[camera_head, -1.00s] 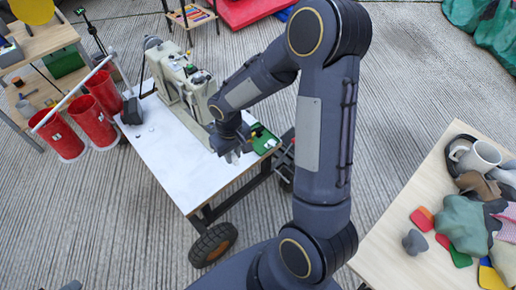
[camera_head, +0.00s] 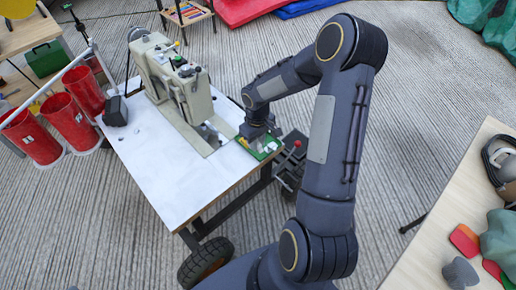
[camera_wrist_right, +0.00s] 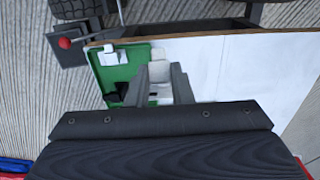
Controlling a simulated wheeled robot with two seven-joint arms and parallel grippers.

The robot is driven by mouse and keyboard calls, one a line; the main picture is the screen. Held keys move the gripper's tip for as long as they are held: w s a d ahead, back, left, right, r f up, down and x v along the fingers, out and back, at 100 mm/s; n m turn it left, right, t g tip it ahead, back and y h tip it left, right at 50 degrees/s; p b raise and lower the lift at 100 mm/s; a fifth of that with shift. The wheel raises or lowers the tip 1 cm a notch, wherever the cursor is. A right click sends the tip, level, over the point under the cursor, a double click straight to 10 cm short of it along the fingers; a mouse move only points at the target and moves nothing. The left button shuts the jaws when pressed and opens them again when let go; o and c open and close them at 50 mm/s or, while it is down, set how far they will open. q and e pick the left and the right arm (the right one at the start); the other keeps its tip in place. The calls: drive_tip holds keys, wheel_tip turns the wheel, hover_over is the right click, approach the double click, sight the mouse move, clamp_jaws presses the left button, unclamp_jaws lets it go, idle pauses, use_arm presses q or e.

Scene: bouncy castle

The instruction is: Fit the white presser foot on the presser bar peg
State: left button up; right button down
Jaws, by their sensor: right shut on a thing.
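The beige sewing machine (camera_head: 158,70) stands on the white table; I cannot make out its presser bar peg at this size. My right gripper (camera_head: 264,147) is low over the green tray (camera_head: 271,153) at the table's right corner. In the right wrist view, the right gripper's fingers (camera_wrist_right: 162,82) are shut on a small white piece, seemingly the white presser foot (camera_wrist_right: 160,66), at the inner side of the green tray (camera_wrist_right: 107,74). The fingers partly hide this piece. My left gripper is not in view.
Another white piece (camera_wrist_right: 112,56) and a black piece (camera_wrist_right: 117,92) lie in the tray. A red-knobbed lever (camera_head: 297,144) stands beside the table corner. Red buckets (camera_head: 72,122) hang at the left. The white tabletop (camera_head: 165,170) is clear in front of the machine.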

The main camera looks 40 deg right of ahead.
drive_tip(key=shift+w+d+f+b, duration=0.3)
drive_tip(key=shift+w+d+f, duration=0.15)
drive_tip(key=shift+f, duration=0.9)
drive_tip(key=shift+w+d+f+b, duration=0.25)
drive_tip(key=shift+w+d+f, duration=0.25)
drive_tip(key=shift+f, duration=0.9)
drive_tip(key=shift+w+d+f+b, duration=0.3)
drive_tip(key=shift+w+f, duration=0.3)
drive_tip(key=shift+f, duration=0.75)
drive_tip(key=shift+f+b, duration=0.6)
drive_tip(key=c, duration=1.3)
unclamp_jaws()
drive_tip(key=shift+r, duration=0.15)
